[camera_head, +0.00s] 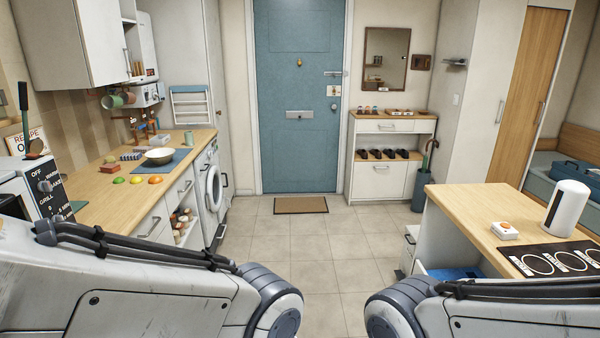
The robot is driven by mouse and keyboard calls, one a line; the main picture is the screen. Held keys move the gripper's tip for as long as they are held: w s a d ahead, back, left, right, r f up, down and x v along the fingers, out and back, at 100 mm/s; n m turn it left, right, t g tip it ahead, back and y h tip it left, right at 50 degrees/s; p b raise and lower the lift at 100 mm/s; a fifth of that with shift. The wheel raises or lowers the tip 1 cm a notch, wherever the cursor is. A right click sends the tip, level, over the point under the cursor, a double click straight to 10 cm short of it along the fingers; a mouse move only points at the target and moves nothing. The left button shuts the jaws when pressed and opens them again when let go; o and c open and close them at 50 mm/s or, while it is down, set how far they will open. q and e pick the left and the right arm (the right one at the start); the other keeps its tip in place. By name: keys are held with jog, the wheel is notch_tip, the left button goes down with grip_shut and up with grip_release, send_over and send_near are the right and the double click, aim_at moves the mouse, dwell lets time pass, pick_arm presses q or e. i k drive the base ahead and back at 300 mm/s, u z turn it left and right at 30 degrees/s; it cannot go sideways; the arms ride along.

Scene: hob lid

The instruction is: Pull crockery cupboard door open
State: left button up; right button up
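A white wall cupboard (77,42) hangs at the upper left above the worktop. Its door has a dark vertical handle (127,62) near the right edge and looks shut. No label shows whether this is the crockery cupboard, and its inside is hidden. Thick grey-white links of both my arms cross the bottom of the view, well apart from the cupboard. Neither of my grippers is in view.
The wooden worktop (95,192) on the left holds a bowl (159,155), fruit and a toaster oven (30,187). A washing machine (212,182) stands beyond. A wooden counter (470,212) is at the right. Tiled floor (300,245) between is clear up to the doormat (300,205).

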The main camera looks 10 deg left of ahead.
aim_at(100, 24)
jog(key=z, duration=0.1)
jog(key=i, duration=2)
jog(key=u, duration=0.65)
jog(key=i, duration=2)
jog(key=u, duration=0.85)
